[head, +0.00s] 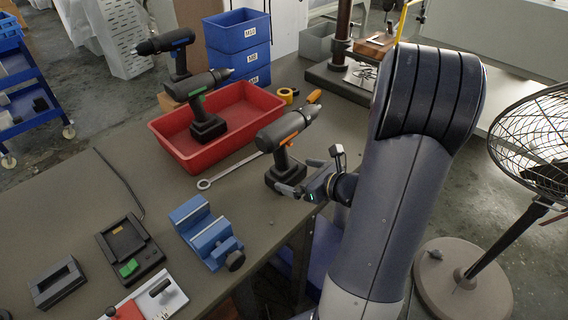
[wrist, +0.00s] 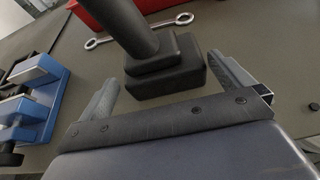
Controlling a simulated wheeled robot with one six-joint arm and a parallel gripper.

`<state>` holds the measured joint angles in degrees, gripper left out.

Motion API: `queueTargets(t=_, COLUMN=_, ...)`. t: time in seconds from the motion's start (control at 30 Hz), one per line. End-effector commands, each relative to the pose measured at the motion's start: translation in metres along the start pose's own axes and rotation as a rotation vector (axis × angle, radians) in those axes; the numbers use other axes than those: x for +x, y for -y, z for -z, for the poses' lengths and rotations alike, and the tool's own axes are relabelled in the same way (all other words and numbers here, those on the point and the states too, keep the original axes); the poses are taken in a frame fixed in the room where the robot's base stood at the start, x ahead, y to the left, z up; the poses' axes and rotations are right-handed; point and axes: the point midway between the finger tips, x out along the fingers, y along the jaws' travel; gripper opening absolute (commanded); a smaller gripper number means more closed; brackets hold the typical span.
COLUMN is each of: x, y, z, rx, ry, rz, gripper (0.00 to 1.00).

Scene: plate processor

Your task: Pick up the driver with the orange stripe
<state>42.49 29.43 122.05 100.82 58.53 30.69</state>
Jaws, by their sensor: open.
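The driver with the orange stripe (head: 284,139) stands upright on its battery base on the workbench, right of the red tray. In the wrist view its dark handle and base (wrist: 165,66) show, while its top and stripe are out of frame. My gripper (head: 297,185) is open beside the driver's base, on its near right side. In the wrist view the two fingers (wrist: 168,84) are spread to the left and right of the base, with the base ahead and partly between them. I cannot tell whether they touch it.
A driver with a green stripe (head: 205,103) stands in the red tray (head: 172,148). A blue-striped driver (head: 168,49) stands behind. A wrench (head: 230,171) lies left of the orange driver. A blue vise (head: 206,232) stands nearer, and blue bins (head: 238,35) are stacked behind.

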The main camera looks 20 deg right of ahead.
Motion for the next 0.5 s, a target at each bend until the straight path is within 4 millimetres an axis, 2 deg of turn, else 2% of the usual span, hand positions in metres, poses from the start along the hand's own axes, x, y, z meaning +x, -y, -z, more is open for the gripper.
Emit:
queueTargets(t=0.1, x=0.015, y=-0.001, z=0.001, rx=-0.003, ry=-0.001, rz=-0.003, gripper=1.00)
queueTargets(t=0.33, x=0.030, y=0.000, z=0.000, rx=-0.002, ry=0.000, rz=-0.002, gripper=1.00)
queueTargets(t=0.5, x=0.056, y=0.001, z=0.000, rx=-0.002, ry=-0.001, rz=-0.003, gripper=1.00)
